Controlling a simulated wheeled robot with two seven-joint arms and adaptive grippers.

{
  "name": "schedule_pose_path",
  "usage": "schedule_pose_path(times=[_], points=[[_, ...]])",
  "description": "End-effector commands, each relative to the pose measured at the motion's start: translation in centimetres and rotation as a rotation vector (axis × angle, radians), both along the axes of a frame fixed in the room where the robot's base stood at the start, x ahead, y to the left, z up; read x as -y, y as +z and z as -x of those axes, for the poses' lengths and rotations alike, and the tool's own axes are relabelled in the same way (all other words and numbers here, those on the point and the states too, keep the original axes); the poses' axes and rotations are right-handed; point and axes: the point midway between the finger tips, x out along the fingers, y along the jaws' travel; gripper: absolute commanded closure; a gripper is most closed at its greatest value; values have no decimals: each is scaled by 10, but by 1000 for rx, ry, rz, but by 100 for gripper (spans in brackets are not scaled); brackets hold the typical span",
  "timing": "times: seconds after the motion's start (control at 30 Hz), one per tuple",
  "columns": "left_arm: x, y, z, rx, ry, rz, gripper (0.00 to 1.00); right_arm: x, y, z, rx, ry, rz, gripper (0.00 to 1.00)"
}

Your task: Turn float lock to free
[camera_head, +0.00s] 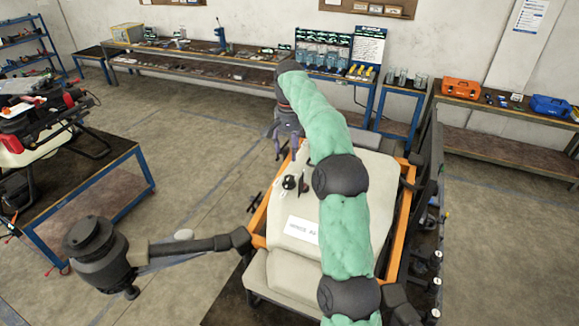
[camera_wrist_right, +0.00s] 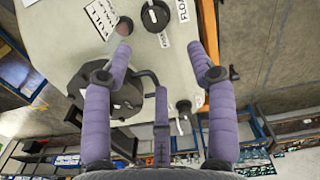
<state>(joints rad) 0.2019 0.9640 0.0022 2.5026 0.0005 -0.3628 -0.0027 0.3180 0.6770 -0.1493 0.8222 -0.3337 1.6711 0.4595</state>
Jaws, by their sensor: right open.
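A cream machine body (camera_head: 292,255) in an orange frame stands in front of me. On its top panel is a black rotary knob (camera_head: 289,182) with a white mark, also in the right wrist view (camera_wrist_right: 155,15). A label reading "FLOAT" (camera_wrist_right: 183,9) is beside this knob, partly cut off at the top edge. My right gripper (camera_head: 285,146) is over the far end of the panel. Its purple fingers are spread open and empty in the right wrist view (camera_wrist_right: 161,62), apart from the knob. My left gripper is not in view.
A dark red round part (camera_wrist_right: 124,26) and an upside-down "FUEL" label (camera_wrist_right: 101,17) are near the knob. A small lever (camera_wrist_right: 183,107) is by the panel edge. A motor arm (camera_head: 190,246) sticks out left. Workbenches (camera_head: 200,62) line the wall.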

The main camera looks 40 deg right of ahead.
Motion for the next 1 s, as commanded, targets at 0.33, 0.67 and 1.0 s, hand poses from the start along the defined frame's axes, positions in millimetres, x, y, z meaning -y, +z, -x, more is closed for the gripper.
schedule_pose_path(times=[0.33,0.67,1.0], points=[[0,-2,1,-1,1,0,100,0,-50,1,-5,0,-2,42],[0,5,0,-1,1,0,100,0,-96,1,-2,0,-1,42],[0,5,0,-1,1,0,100,0,-107,0,-1,0,-1,42]])
